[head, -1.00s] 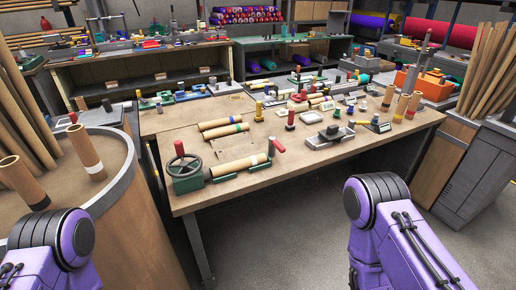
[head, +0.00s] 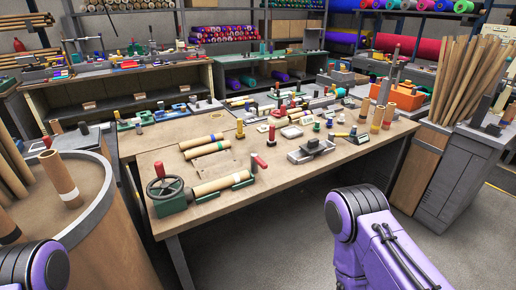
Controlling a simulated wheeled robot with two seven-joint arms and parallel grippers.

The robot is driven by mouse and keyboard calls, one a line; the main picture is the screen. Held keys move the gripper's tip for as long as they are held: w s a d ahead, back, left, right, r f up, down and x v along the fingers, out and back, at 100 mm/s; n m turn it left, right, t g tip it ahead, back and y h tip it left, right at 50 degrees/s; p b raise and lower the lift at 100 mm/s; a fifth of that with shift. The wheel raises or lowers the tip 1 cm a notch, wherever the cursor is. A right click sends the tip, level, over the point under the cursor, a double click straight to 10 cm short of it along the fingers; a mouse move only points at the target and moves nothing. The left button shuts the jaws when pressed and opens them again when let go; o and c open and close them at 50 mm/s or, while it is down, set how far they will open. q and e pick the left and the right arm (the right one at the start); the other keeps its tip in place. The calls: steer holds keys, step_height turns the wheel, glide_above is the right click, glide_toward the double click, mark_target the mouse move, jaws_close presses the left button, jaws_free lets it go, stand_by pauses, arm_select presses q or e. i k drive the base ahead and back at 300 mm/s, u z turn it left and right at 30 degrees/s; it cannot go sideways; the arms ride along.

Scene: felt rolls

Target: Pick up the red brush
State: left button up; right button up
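I cannot clearly make out a red brush in the head view. A small upright red-topped piece (head: 271,134) stands near the middle of the workbench (head: 285,178), too small to identify surely. A red handle (head: 259,162) rises at the right end of a green roller fixture (head: 172,198) that holds a tan roll (head: 220,184). My arms show only as purple links at the lower left and lower right, apart from the bench. Both grippers are out of view.
A round-topped stand (head: 85,205) with cardboard tubes is at the left. A grey cabinet (head: 455,180) with tall tubes is at the right. Tan rolls (head: 207,149), small tools and an orange bin (head: 410,98) lie farther back.

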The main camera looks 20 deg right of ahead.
mark_target(272, 141)
steer(key=z, duration=2)
steer(key=i, duration=1.9)
steer(key=u, duration=2.95)
